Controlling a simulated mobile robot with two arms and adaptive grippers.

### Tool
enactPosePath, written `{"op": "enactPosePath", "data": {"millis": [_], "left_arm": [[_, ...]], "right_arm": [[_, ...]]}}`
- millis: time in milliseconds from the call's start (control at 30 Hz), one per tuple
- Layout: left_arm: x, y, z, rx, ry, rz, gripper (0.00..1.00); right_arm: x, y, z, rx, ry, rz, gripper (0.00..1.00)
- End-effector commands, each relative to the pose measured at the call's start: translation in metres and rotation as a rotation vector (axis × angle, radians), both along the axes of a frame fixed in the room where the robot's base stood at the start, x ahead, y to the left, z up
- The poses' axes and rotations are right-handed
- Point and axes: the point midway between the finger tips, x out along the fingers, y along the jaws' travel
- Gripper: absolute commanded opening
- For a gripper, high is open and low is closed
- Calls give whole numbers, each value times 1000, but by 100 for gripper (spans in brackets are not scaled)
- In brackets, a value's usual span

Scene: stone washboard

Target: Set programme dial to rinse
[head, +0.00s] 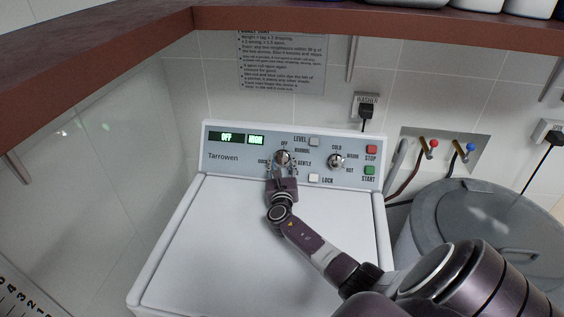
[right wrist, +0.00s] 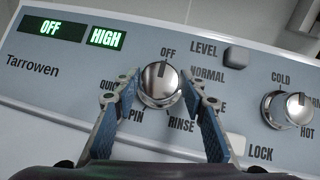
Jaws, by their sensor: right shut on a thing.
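The programme dial (head: 283,156) is a round chrome knob on the washer's grey control panel (head: 228,169). In the right wrist view the dial (right wrist: 160,84) has its dark pointer mark up, toward OFF. RINSE (right wrist: 181,125) is printed at its lower right; the SPIN, QUICK and GENTLE labels are partly hidden by the fingers. The display (right wrist: 52,28) reads OFF and HIGH. My right gripper (head: 282,170) is shut on the dial, with one finger on each side of it, as the right wrist view shows (right wrist: 159,92). My left gripper is not in view.
A second chrome knob (head: 336,161), for temperature, stands right of the dial. LEVEL (head: 314,142) and LOCK (head: 313,178) buttons lie between them. Red STOP (head: 371,150) and green START (head: 369,170) buttons are at the right end. A brown shelf (head: 95,60) hangs above.

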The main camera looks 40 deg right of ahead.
Motion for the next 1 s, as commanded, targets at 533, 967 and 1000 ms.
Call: {"op": "enactPosePath", "data": {"millis": [533, 967, 1000], "left_arm": [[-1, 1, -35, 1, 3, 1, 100], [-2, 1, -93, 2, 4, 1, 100], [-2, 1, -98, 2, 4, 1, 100]], "right_arm": [[2, 3, -6, 104, -129, -121, 14], [5, 5, -7, 307, -381, -363, 14], [6, 5, -7, 326, -404, -386, 14]]}}
